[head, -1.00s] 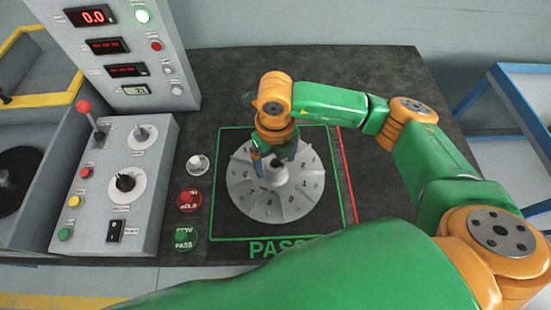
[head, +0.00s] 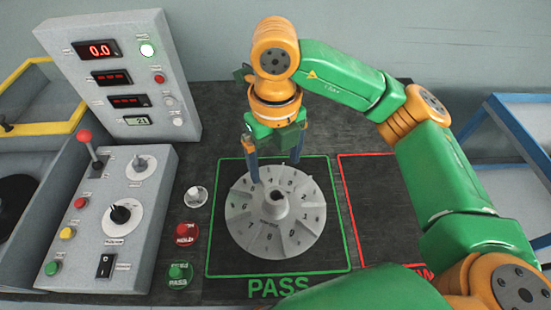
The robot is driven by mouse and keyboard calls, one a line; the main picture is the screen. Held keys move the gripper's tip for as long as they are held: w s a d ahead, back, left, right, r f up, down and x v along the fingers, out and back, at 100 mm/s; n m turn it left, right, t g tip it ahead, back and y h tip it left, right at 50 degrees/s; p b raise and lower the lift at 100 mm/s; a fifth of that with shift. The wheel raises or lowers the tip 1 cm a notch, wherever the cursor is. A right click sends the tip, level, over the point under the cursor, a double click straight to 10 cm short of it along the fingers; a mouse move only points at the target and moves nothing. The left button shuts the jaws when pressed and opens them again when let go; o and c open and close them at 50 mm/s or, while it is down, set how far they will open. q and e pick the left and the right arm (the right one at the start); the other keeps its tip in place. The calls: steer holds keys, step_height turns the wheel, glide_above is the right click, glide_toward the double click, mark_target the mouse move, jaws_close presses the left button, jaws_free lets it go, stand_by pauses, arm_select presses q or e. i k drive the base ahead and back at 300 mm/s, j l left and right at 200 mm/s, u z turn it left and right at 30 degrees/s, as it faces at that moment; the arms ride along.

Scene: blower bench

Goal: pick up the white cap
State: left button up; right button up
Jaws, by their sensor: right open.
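The small white cap (head: 196,196) stands on the dark bench, left of the green PASS outline. It is in plain view, with nothing touching it. My right gripper (head: 276,170) points down with its two fingers apart and nothing between them. It is over the far edge of the grey bladed wheel (head: 250,230), to the right of and behind the white cap and clear of it. My left gripper is not in view.
A red HOLD cap (head: 186,234) and a green PASS cap (head: 179,275) stand in front of the white cap. A control box (head: 85,250) with a red-knobbed lever is close on the left. A red-outlined area (head: 375,215) on the right looks empty where visible.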

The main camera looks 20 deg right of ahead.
mark_target(195, 197)
steer(key=k, duration=1.5)
